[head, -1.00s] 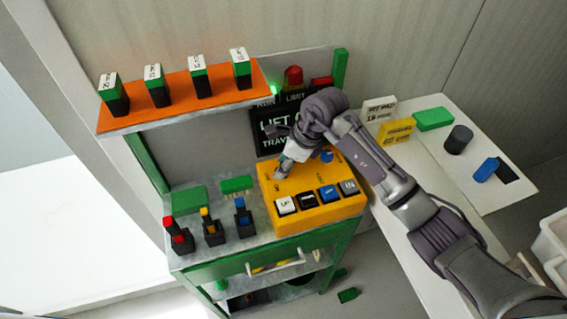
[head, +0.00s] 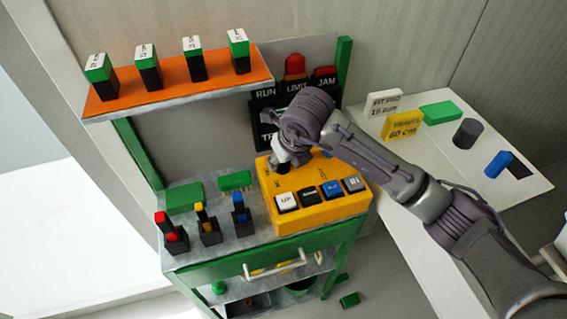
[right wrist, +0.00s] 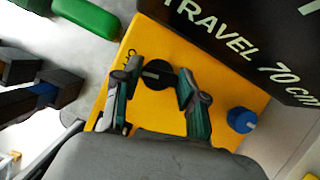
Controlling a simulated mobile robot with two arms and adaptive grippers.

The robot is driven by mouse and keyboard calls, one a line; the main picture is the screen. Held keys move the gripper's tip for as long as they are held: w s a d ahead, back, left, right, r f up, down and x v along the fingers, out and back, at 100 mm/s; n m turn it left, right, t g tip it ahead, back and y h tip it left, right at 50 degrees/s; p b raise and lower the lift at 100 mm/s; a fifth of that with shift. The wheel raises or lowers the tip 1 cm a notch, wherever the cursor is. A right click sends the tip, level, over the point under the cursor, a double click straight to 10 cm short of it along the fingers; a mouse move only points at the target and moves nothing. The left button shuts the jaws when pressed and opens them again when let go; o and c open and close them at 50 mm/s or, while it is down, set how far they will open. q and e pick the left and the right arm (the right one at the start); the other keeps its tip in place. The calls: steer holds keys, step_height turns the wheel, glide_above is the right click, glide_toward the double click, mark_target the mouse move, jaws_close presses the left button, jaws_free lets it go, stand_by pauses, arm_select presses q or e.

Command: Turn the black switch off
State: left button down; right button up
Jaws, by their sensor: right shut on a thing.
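The black switch (right wrist: 158,72) is a round black knob with a pale mark, on top of the yellow control box (head: 325,212). In the right wrist view my right gripper (right wrist: 158,82) has its two fingers on either side of the knob, shut on it. In the head view my right gripper (head: 281,166) is down at the left part of the box top, and it and the arm hide the switch. My left gripper is not in view.
A blue knob (right wrist: 241,120) sits close to the right finger. White, black, blue and grey buttons line the box front, with a white UP button (head: 286,202). A black sign (head: 264,95) and red lamp (head: 294,66) stand behind. Three levers (head: 207,228) stand left.

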steer(key=shift+m+t+h+b, duration=0.35)
steer(key=shift+m+b, duration=0.35)
steer(key=shift+m, duration=0.4)
steer(key=o, duration=0.9)
steer(key=shift+c, duration=0.2)
steer(key=a+v, duration=0.1)
steer(key=v, duration=0.6)
steer(key=shift+d+r, duration=0.3)
steer(key=shift+d, duration=0.1)
steer(key=shift+s, duration=0.1)
